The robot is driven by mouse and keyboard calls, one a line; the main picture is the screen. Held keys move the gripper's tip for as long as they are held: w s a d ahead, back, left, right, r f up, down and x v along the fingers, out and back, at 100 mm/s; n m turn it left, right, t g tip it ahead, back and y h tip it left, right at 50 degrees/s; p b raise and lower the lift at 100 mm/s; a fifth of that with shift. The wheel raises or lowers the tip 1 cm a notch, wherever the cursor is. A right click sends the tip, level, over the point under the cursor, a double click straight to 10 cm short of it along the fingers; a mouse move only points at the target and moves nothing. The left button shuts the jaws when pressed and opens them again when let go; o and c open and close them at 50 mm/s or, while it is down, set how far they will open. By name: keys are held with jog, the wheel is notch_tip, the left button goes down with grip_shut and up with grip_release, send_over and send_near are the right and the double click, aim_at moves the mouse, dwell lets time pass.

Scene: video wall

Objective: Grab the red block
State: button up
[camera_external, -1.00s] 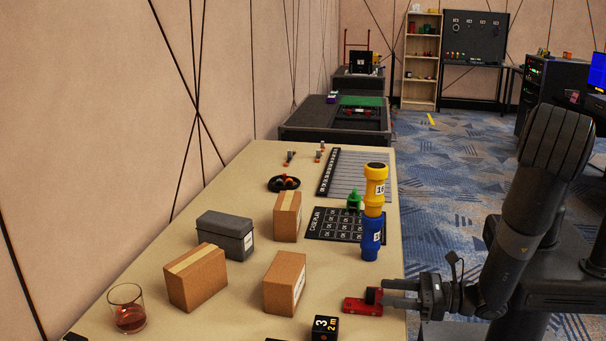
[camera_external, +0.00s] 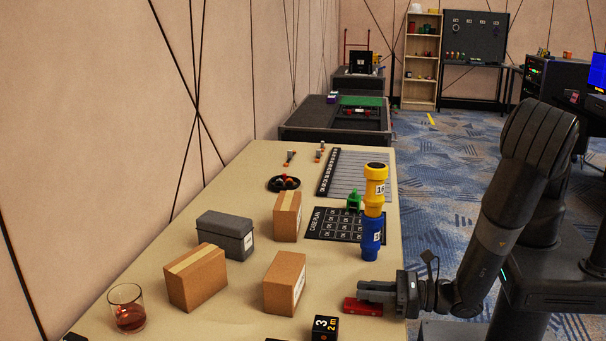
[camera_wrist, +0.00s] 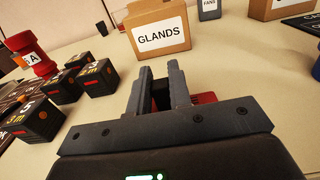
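The red block (camera_external: 363,308) lies low on the table near its right edge, with a dark upright part on top that showed in the earlier frame. My gripper (camera_external: 362,291) is over it, coming in from the right. In the wrist view, my gripper's fingers (camera_wrist: 159,68) stand close together, with the dark part between them. The red of the block (camera_wrist: 206,98) shows beside the right finger. The fingers appear closed on the dark part. They hide most of the block, and its contact with the table looks unbroken.
A cardboard box (camera_external: 284,283), labelled GLANDS in the wrist view (camera_wrist: 158,32), stands just left of my gripper. A black number cube (camera_external: 325,328) is in front. A blue and yellow stack (camera_external: 372,238) rises behind. A glass (camera_external: 128,308) stands far left.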

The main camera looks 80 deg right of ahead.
grip_shut()
jog(key=shift+r, duration=0.1)
